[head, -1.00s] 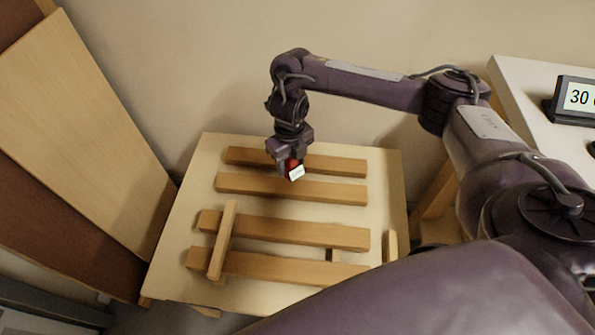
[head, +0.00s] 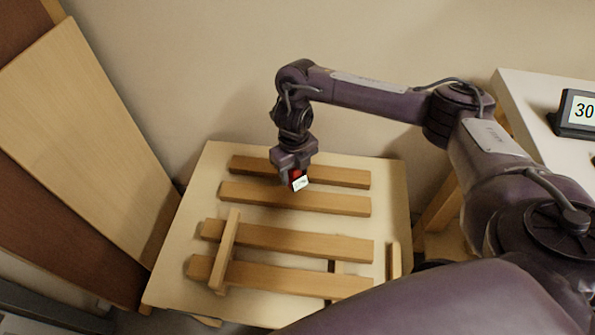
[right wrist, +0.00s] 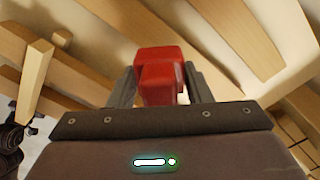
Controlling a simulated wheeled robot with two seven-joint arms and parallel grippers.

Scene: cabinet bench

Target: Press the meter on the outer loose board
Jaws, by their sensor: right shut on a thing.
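The red meter (head: 296,176) has a small white display face. My right gripper (head: 292,168) is shut on it, and the red body also shows between the fingers in the right wrist view (right wrist: 160,75). The meter is over the two far boards: the farthest board (head: 345,177) and the second board (head: 335,204). I cannot tell whether it touches either. Two nearer boards, the third (head: 320,244) and the nearest (head: 310,281), lie roughly parallel. A short crosspiece (head: 226,250) lies across their left ends. My left gripper is not in view.
The boards are on a pale tabletop (head: 170,262). A small upright block (head: 394,262) stands at its right edge. Tall wooden panels (head: 80,130) lean at the left. A white table at the right holds a display (head: 578,112) reading 30. The wall is close behind.

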